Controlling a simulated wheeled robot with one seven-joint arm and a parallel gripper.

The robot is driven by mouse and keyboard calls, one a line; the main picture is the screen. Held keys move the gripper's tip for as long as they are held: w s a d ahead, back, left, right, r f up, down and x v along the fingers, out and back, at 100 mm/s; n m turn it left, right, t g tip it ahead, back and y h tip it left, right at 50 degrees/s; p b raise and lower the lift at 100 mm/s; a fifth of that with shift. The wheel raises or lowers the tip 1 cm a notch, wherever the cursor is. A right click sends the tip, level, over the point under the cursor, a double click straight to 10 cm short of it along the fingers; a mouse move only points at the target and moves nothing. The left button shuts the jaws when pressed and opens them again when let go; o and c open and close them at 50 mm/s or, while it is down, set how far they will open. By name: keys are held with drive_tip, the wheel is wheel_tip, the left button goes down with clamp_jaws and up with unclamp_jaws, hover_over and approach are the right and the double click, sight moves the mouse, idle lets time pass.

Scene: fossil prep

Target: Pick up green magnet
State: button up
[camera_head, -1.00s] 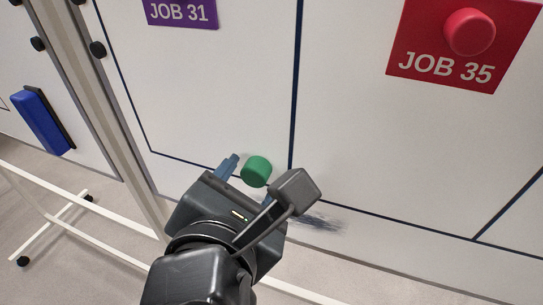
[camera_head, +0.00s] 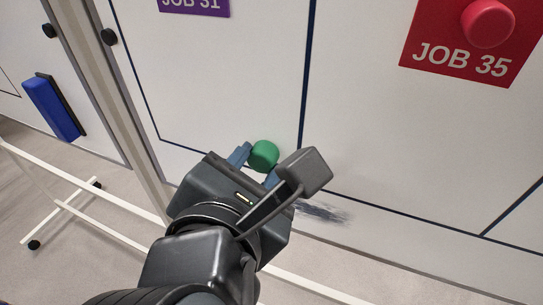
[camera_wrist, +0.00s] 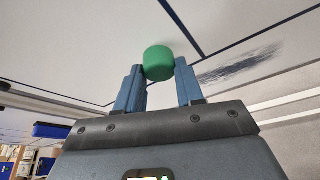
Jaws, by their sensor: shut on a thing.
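The green magnet (camera_head: 264,155) is a short round cylinder at the lower part of the whiteboard, just left of a dark vertical line. My gripper (camera_head: 258,165) reaches up to it from below, with a blue finger on each side. In the wrist view the magnet (camera_wrist: 158,63) sits between the two fingertips (camera_wrist: 158,76), which are shut on it. I cannot tell whether the magnet still touches the board.
The whiteboard (camera_head: 230,80) carries a purple JOB 31 card (camera_head: 195,5) and a red JOB 35 card (camera_head: 440,50) under a red magnet (camera_head: 488,23). A dark smudge (camera_head: 322,212) lies right of my gripper. A blue eraser (camera_head: 52,108) is at left, near white stand rails (camera_head: 90,190).

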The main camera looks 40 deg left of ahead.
wheel_tip(320, 180, up, 6)
drive_tip(key=shift+f+p, duration=0.1)
drive_tip(key=shift+p, duration=0.35)
drive_tip(key=s+d+p, duration=0.1)
drive_tip(key=s+d, duration=0.1)
drive_tip(key=s, duration=0.7)
drive_tip(key=s+d+p, duration=0.2)
drive_tip(key=s, duration=0.8)
drive_tip(key=shift+d, duration=0.3)
